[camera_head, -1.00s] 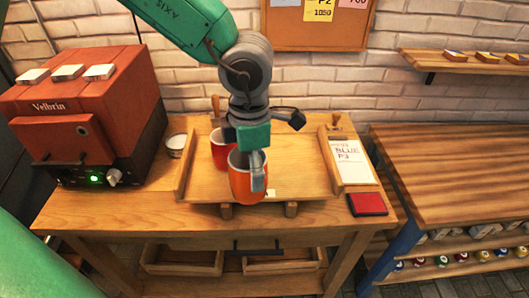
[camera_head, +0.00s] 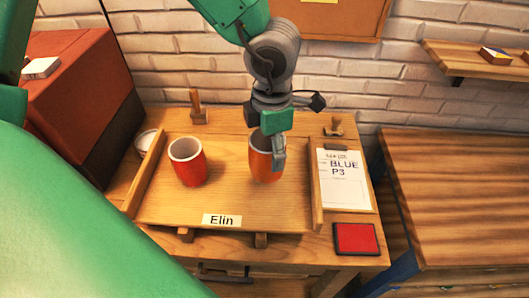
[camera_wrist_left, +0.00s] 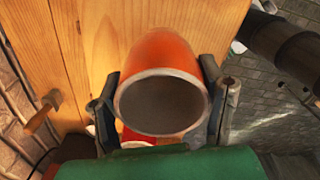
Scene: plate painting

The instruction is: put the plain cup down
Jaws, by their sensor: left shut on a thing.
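A plain orange cup (camera_head: 262,165) is upright between the fingers of my left gripper (camera_head: 273,150), at the right part of the wooden tray (camera_head: 225,197). I cannot tell whether its base touches the tray. In the left wrist view my left gripper (camera_wrist_left: 165,105) has one finger on each side of the orange cup (camera_wrist_left: 160,60), whose grey rim faces the camera. A red cup (camera_head: 190,172) with a pale inside stands on the tray to the left, apart from the orange one. My right gripper is not in view.
A name card "Elin" (camera_head: 221,220) is on the tray's front. A clipboard reading "BLUE P3" (camera_head: 343,182), a red pad (camera_head: 355,239) and a wooden stamp (camera_head: 334,128) are to the right. Another stamp (camera_head: 198,110) stands behind the tray. A red machine (camera_head: 75,105) is at left.

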